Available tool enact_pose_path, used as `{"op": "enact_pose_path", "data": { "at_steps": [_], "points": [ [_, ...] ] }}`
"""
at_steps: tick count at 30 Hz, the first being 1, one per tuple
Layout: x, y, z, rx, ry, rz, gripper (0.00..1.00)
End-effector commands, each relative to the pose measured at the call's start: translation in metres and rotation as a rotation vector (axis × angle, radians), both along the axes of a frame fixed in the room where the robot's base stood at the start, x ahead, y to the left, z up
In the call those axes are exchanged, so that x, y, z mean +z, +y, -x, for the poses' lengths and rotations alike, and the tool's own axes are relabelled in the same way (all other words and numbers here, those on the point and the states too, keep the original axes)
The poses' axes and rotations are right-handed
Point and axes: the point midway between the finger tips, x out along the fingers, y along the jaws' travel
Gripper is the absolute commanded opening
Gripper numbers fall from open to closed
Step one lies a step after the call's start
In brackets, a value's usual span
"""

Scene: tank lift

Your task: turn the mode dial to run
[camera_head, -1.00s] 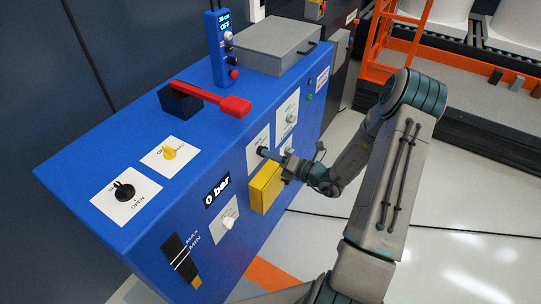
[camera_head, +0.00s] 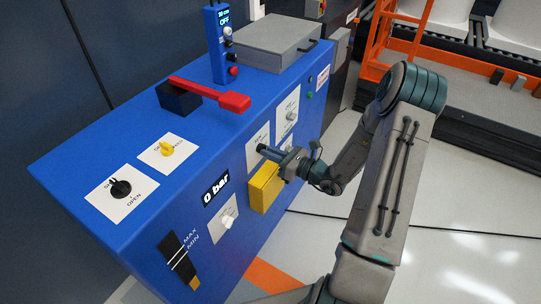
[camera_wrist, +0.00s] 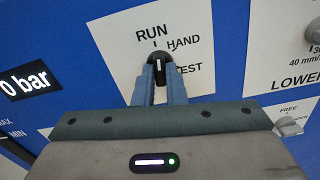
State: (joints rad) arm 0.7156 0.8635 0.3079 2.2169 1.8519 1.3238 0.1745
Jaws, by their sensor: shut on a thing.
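The mode dial (camera_wrist: 158,64) is a black knob with a white pointer line on a white plate marked RUN, HAND and TEST in the wrist view. The pointer stands nearly upright in that view, toward the RUN tick. My gripper (camera_wrist: 160,78) is shut on the dial, with one finger on each side of it. In the head view my gripper (camera_head: 264,150) reaches the front of the blue cabinet from the right. The fingers hide the dial there, and only part of its white plate (camera_head: 254,149) shows.
A yellow box (camera_head: 262,190) juts from the blue cabinet (camera_head: 120,230) just below my gripper. Another plate with a knob (camera_head: 291,116) is to the upper right, and a white knob (camera_head: 228,221) is to the lower left. A red lever (camera_head: 215,94) lies on top.

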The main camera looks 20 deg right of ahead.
Motion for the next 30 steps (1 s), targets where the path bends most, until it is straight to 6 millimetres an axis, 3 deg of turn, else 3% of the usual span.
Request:
{"op": "enact_pose_path", "data": {
  "at_steps": [10, 27, 28, 30],
  "points": [
    [-0.0008, -0.0001, 0.0002, 0.0, -0.102, 0.106, 0.0],
    [0.0, -0.0003, 0.0, 0.0, -0.121, 0.126, 0.0],
    [0.0, -0.0003, 0.0, 0.0, -0.121, 0.126, 0.19],
    [0.0, -0.0002, -0.0001, 0.0, -0.121, 0.126, 0.33]
  ]
}}
